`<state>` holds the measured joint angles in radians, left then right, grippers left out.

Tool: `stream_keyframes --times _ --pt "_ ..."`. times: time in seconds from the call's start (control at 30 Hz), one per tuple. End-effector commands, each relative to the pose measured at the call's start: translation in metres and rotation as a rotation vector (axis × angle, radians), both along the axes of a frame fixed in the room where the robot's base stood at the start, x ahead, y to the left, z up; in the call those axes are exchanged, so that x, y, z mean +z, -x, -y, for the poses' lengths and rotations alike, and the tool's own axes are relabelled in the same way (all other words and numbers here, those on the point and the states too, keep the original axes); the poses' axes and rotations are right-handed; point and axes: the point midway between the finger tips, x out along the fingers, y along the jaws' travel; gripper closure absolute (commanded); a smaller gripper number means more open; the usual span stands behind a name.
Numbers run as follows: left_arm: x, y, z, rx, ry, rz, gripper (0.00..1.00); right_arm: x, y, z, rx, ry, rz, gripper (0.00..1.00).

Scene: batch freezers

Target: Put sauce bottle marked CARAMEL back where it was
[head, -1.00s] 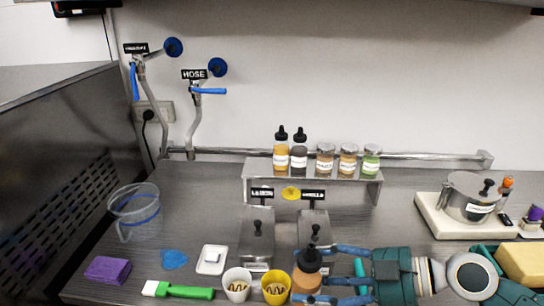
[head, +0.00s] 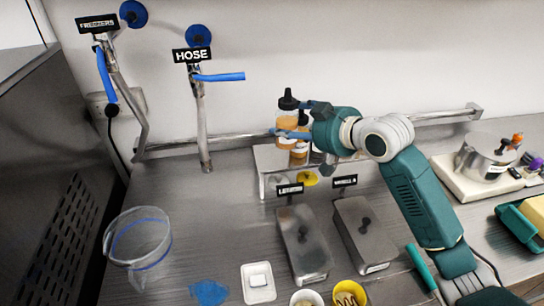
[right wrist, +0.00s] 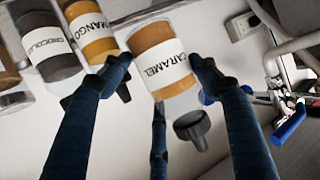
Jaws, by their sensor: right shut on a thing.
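The CARAMEL sauce bottle (head: 287,114) has an orange body and a black cap. In the right wrist view, the CARAMEL bottle (right wrist: 165,58) shows its label between the fingers. My right gripper (head: 290,134) is shut on it at the left end of the metal shelf (head: 264,160). The bottle looks upright in the head view; I cannot tell whether its base touches the shelf. The MANGO bottle (right wrist: 95,45) and CHOCOLATE bottle (right wrist: 55,60) stand beside it in the right wrist view. My right gripper and arm hide most of the shelf's row. My left gripper is not in view.
Two lidded metal containers (head: 304,243) (head: 364,234) stand in front of the shelf. A clear pitcher (head: 138,245) is at left. The blue-handled hose (head: 200,110) hangs on the wall to the left. A pot (head: 484,158) sits on a pale board at right.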

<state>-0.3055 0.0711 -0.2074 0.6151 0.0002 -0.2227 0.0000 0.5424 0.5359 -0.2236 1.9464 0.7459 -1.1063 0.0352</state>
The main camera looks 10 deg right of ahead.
Motion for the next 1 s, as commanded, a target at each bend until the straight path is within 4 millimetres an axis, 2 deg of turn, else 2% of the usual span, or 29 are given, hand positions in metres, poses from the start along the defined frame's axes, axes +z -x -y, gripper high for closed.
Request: stream_keyframes --times 0.03,0.2,0.3,0.4,0.47,0.53,0.9,1.0 --pt "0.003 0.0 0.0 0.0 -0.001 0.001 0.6 0.03 -0.016 -0.009 -0.029 -0.002 0.015 0.66" --pt "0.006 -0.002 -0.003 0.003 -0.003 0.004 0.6 0.082 -0.044 -0.022 -0.131 0.0 0.01 0.66" --pt "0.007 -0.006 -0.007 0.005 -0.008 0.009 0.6 0.1 -0.051 -0.026 -0.165 0.0 0.005 0.66" --pt "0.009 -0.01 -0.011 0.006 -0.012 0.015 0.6 0.105 -0.054 -0.027 -0.183 0.002 0.003 0.66" --pt "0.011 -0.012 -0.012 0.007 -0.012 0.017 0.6 0.099 -0.055 -0.027 -0.188 0.001 -0.002 0.66" --pt "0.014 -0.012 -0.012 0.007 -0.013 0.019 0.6 0.084 -0.054 -0.026 -0.189 0.002 -0.005 0.66" --pt "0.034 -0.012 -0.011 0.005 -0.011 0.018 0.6 -0.013 -0.053 -0.026 -0.187 0.002 -0.004 0.66" --pt "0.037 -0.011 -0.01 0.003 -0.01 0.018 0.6 -0.032 -0.054 -0.027 -0.186 0.002 -0.002 0.66"
